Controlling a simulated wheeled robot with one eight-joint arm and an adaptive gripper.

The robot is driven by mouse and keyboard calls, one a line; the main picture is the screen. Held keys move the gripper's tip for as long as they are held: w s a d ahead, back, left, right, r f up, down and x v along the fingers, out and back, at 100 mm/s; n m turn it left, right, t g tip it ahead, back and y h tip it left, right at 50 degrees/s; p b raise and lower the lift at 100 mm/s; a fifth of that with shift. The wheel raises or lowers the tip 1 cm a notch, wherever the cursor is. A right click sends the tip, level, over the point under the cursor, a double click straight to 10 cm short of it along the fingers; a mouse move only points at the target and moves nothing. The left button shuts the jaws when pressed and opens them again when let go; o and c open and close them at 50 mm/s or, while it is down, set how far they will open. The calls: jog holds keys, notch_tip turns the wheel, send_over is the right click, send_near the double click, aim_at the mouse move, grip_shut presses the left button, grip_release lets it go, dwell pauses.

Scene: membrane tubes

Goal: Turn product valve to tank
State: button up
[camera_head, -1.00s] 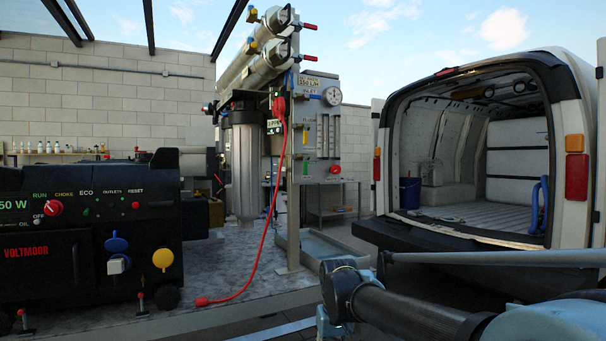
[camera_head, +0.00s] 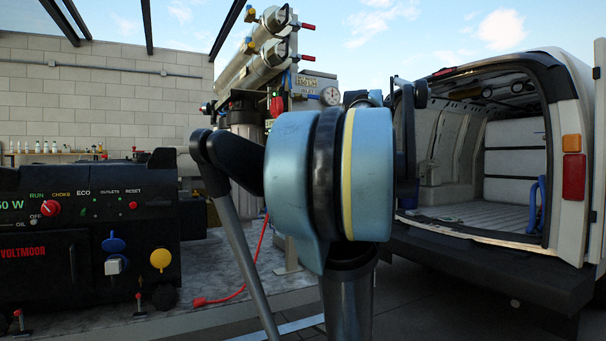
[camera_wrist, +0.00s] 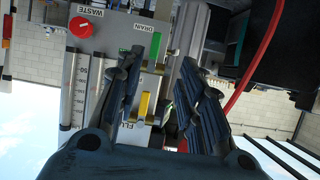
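In the wrist view, which is upside down, the grey control panel (camera_wrist: 112,30) shows a green valve lever (camera_wrist: 155,46) by the label DRAIN and a yellow valve lever (camera_wrist: 143,104) by a partly hidden label. I see no label naming the product valve or tank. My gripper (camera_wrist: 157,68) is open, its dark fingers apart on either side of the levers in the picture; nothing is seen held, and contact cannot be told. In the head view my arm covers most of the panel; its gauge (camera_head: 330,96) shows at the top.
A red knob (camera_wrist: 80,27) marked WASTE and flow tubes (camera_wrist: 72,85) are beside the levers. A red hose (camera_wrist: 255,58) crosses the right of the wrist view. Metal membrane tubes (camera_head: 268,62) rise above the panel. A black generator (camera_head: 80,225) stands left, an open van (camera_head: 570,200) right.

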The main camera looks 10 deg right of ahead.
jog(key=x, duration=1.1)
jog(key=r+x, duration=0.1)
jog(key=x, duration=0.5)
jog(key=shift+w+d+r, duration=0.1)
jog(key=shift+w, duration=0.3)
jog(key=shift+c, duration=0.6)
grip_shut()
